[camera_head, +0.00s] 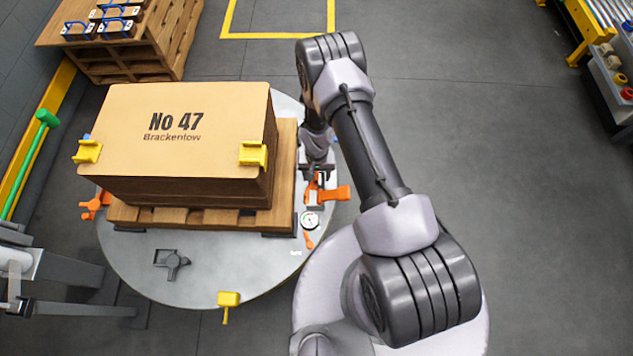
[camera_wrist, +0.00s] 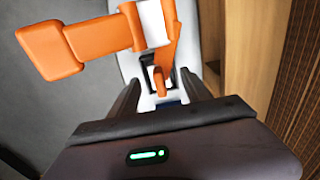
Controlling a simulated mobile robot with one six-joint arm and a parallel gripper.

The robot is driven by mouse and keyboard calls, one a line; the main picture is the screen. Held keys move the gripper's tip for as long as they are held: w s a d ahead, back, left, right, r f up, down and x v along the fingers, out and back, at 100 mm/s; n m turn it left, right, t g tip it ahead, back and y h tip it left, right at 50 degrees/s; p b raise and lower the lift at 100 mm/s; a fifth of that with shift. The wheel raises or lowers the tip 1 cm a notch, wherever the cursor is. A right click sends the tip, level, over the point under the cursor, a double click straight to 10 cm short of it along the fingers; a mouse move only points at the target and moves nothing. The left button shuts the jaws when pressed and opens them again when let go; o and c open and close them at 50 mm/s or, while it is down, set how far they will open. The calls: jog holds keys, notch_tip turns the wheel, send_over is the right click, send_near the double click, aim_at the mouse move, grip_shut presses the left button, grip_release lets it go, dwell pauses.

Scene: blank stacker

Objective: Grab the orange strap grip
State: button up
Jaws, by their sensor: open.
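An orange strap grip (camera_head: 335,193) sticks out at the right edge of the round turntable (camera_head: 140,265), beside the pallet. In the wrist view the orange grip (camera_wrist: 100,38) is large and close, a wide handle at upper left joined to a white block. A narrow orange tongue (camera_wrist: 159,80) stands between the jaws. My gripper (camera_head: 318,172) points down over this spot, and its jaws (camera_wrist: 160,92) are open in the wrist view. I cannot tell whether they touch the orange part. The arm partly hides the area in the head view.
A carton (camera_head: 180,110) marked No 47 stands on a wooden pallet (camera_head: 283,190) close left of my gripper. A round gauge (camera_head: 310,220) and another orange piece (camera_head: 309,240) lie just in front. More orange parts (camera_head: 94,206) are at the turntable's left.

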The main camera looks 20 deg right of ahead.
jog(key=shift+f, duration=0.5)
jog(key=shift+r, duration=0.2)
jog(key=shift+c, duration=0.7)
grip_shut()
